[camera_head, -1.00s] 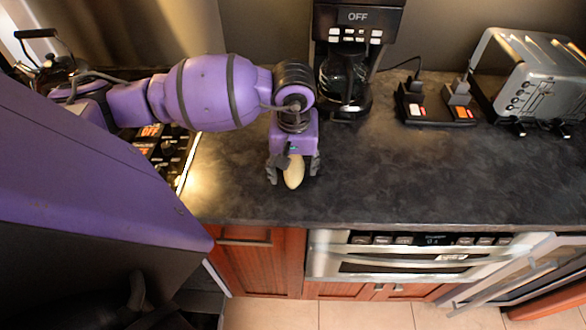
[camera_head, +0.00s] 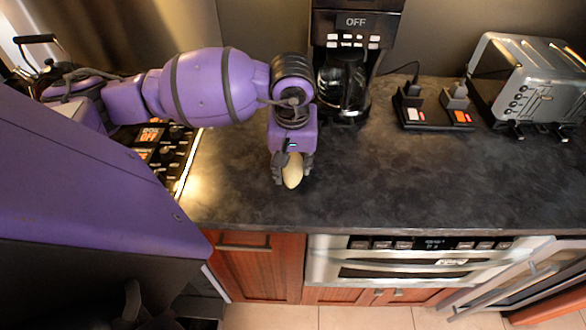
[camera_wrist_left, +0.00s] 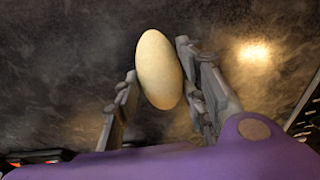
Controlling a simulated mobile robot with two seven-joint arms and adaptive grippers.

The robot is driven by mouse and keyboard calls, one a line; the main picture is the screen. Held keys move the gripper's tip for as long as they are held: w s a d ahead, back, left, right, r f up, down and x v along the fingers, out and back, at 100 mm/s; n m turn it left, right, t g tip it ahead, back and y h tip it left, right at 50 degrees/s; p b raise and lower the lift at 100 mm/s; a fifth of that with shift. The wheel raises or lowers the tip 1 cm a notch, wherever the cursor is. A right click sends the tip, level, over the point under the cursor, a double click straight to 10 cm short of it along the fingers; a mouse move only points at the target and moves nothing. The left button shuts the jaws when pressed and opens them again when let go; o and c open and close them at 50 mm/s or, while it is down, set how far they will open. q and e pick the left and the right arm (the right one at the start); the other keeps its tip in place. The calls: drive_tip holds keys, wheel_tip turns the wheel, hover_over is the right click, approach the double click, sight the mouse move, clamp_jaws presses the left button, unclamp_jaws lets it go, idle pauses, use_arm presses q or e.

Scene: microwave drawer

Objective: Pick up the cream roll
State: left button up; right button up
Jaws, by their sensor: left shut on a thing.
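The cream roll (camera_head: 293,171) is a pale, oval roll at the dark countertop, left of the middle in the head view. My left gripper (camera_head: 292,172) has its fingers on both sides of it and is shut on it. In the left wrist view the roll (camera_wrist_left: 159,69) lies between the two fingers of the left gripper (camera_wrist_left: 160,88), with its far end sticking out past them. I cannot tell whether the roll still touches the counter. My right gripper is not in view.
A coffee maker (camera_head: 352,32) with a glass pot stands behind the gripper. A power outlet block (camera_head: 436,115) and a silver toaster (camera_head: 530,80) stand at the back right. A stove (camera_head: 165,150) is to the left. The counter (camera_head: 400,180) to the right is clear.

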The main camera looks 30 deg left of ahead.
use_arm(q)
drive_tip(key=s+a+r+p, duration=0.1)
drive_tip(key=s+r+p, duration=0.1)
drive_tip(key=s+r, duration=0.8)
drive_tip(key=shift+s+a+r, duration=0.15)
drive_tip(key=shift+s+r, duration=0.1)
drive_tip(key=shift+s, duration=1.05)
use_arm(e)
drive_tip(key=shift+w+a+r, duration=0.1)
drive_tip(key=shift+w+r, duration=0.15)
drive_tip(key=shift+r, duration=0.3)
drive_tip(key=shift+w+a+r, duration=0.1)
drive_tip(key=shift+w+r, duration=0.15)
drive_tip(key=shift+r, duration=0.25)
